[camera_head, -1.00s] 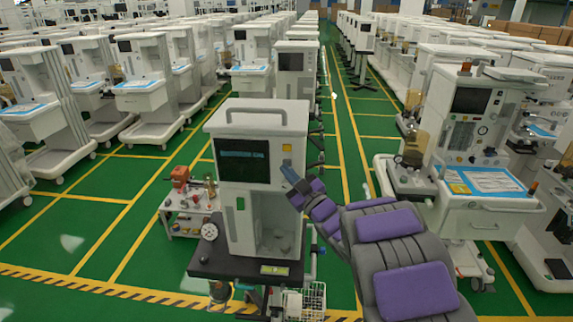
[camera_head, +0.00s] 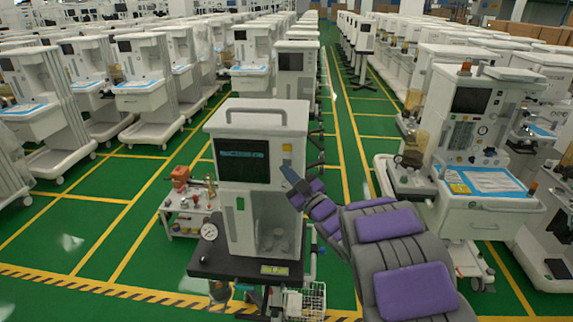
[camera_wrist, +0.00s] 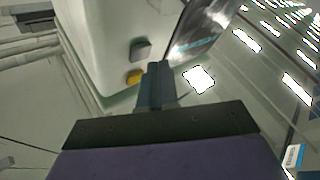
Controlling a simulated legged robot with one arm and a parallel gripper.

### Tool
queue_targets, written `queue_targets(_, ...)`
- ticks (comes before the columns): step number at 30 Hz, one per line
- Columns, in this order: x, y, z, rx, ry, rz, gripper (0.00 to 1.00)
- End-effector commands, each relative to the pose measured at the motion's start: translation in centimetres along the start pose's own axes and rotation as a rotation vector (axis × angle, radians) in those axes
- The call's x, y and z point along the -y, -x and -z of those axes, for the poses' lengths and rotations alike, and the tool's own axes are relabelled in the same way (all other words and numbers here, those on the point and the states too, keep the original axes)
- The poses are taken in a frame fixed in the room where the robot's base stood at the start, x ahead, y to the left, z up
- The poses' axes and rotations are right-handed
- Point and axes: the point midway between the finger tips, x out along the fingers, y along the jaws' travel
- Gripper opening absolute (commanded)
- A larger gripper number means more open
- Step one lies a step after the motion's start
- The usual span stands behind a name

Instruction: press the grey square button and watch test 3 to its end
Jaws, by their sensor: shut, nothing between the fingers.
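The white machine (camera_head: 228,222) at the centre of the head view has a dark screen (camera_head: 242,160) with a line of pale text too small to read. The grey square button (camera_wrist: 140,50) and a yellow button (camera_wrist: 134,76) sit on its front, and the yellow one also shows right of the screen in the head view (camera_head: 286,147). My gripper (camera_wrist: 158,68) is shut and empty. Its tips are beside the two buttons in the wrist view; I cannot tell whether they touch the machine. In the head view, my gripper (camera_head: 289,174) is just below the yellow button.
Another machine (camera_head: 465,140) stands to the right. Green floor lanes run between rows of machines.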

Motion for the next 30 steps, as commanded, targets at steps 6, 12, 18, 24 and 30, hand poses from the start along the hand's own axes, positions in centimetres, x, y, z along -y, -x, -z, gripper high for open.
queue_targets(6, 0.0, 0.0, 0.0, 0.0, 0.0, 0.0, 0.0)
queue_targets(12, -0.31, -0.23, -0.13, 0.001, 0.0, 0.0, 0.0)
queue_targets(18, -0.56, -0.47, -0.23, 0.001, 0.0, 0.0, 0.0)
queue_targets(24, -0.54, -0.46, -0.23, 0.0, 0.0, 0.0, 0.0)
queue_targets(30, -0.6, -0.54, -0.28, 0.0, 0.0, 0.0, 0.0)
